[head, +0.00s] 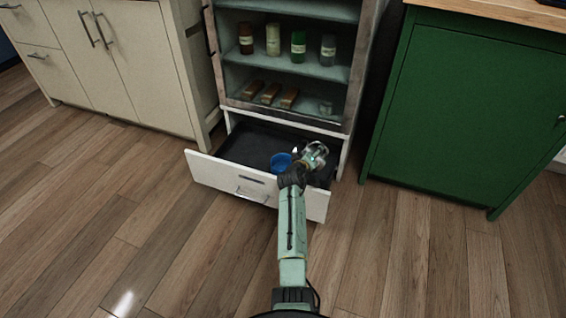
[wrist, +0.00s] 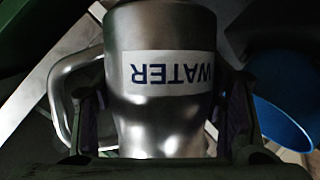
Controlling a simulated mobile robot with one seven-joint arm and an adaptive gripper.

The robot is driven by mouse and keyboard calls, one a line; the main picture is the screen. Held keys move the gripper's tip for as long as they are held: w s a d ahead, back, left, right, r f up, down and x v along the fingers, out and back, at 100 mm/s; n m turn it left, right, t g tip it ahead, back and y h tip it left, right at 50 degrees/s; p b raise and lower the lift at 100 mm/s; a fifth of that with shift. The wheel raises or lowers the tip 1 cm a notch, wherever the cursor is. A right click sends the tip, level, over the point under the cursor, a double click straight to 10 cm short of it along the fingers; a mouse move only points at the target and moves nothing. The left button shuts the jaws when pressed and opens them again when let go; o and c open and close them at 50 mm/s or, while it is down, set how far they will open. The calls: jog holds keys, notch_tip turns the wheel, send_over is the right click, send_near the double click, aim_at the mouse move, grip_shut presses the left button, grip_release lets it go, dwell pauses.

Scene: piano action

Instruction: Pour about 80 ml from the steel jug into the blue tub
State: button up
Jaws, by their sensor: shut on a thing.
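The steel jug (wrist: 165,30) fills the middle of the wrist view. It has a handle at the left and a white label reading WATER, upside down in this view. My gripper (wrist: 160,118) is shut around the jug's body, one finger on each side. The blue tub (head: 280,162) sits in the open drawer, just left of my gripper (head: 313,156) in the head view. The tub (wrist: 285,105) also shows at the right of the wrist view, beside the jug and apart from it.
The open drawer (head: 215,171) has a white front and dark floor, under a shelf unit (head: 290,108) holding several bottles and bars. A cream cabinet (head: 120,70) stands left, a green cabinet (head: 475,110) right. The wooden floor (head: 150,240) around is clear.

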aim_at(322, 155)
jog(key=shift+r, duration=0.15)
dwell(0.4)
jog(key=shift+d+r+m+y+p, duration=0.15)
jog(key=shift+d+m+y+p, duration=0.3)
jog(key=shift+p, duration=0.8)
jog(key=shift+s+d+m+y+p, duration=0.15)
jog(key=shift+d+m+y+p, duration=0.3)
jog(key=shift+m+p, duration=0.25)
jog(key=shift+d+r+m+y+p, duration=0.2)
jog(key=shift+r+m+y+p, duration=0.2)
jog(key=shift+p, duration=0.35)
jog(key=shift+d+t, duration=0.2)
jog(key=shift+t, duration=0.1)
jog(key=shift+s+d+f+m+y+b, duration=0.1)
jog(key=shift+d+f+m+y+b, duration=0.3)
jog(key=shift+b, duration=0.25)
jog(key=shift+m+b, duration=0.25)
jog(key=shift+b, duration=0.1)
jog(key=shift+d+r+m+t+y+b, duration=0.35)
jog(key=shift+r+m+y+b, duration=0.3)
jog(key=shift+b, duration=0.35)
